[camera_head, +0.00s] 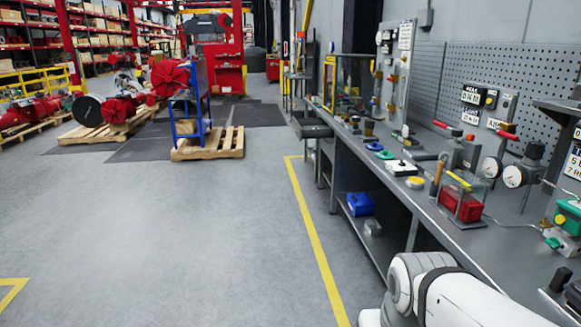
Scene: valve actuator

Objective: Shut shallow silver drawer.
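A shallow silver-grey drawer (312,129) sticks out to the left from under the top of the long workbench (408,186), near its far end. It looks pulled open over the floor. Its inside is too small to make out. My gripper is not in view. Only a white part of my own arm shows at the bottom right, beside the near part of the bench and well short of the drawer.
The benchtop holds a red box (462,205), gauges and several tools. A blue bin (360,204) sits on the lower shelf. A yellow floor line (316,240) runs along the bench. The floor to its left is clear up to a wooden pallet (208,145).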

